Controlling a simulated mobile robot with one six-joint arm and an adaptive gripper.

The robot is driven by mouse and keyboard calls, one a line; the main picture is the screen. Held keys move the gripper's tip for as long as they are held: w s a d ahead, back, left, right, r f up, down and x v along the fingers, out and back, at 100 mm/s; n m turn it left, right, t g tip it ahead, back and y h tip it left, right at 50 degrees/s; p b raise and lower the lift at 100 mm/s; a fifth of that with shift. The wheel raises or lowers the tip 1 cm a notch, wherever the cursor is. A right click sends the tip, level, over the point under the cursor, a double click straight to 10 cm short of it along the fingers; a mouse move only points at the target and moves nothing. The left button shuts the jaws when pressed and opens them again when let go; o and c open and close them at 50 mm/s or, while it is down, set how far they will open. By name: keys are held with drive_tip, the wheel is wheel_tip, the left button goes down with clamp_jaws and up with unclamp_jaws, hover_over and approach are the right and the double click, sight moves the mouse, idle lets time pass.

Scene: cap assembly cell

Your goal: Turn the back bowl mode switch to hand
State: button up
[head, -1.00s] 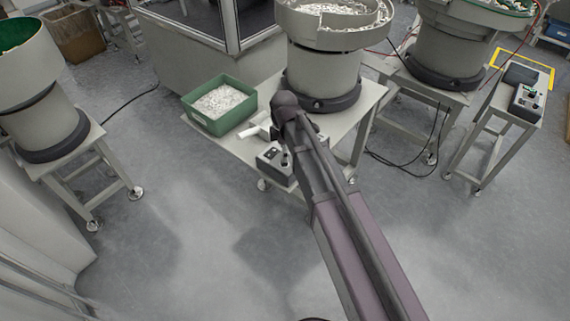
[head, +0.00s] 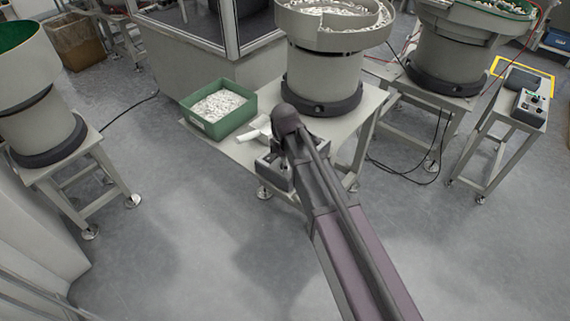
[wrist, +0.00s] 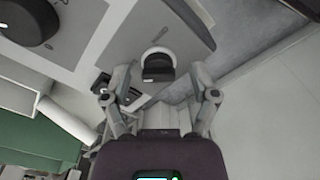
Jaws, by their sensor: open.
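A grey control box (head: 264,168) stands at the front of the middle feeder table, mostly hidden by my arm in the head view. In the wrist view a black knob (wrist: 158,66) with a pale ring around it shows ahead, on a grey surface. My gripper (wrist: 161,76) is open, with one finger to the left of the knob and one to the right. I see gaps on both sides of the knob. Its pointer direction and any labels are not legible.
A green bin (head: 220,112) of white parts and a white scoop (head: 256,133) lie left of the box. The feeder bowl (head: 325,60) stands behind it. Another control box (head: 530,108) is on the right stand. The front floor is clear.

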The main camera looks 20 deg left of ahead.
drive_tip(key=shift+c, duration=0.2)
clamp_jaws()
drive_tip(key=shift+d, duration=0.15)
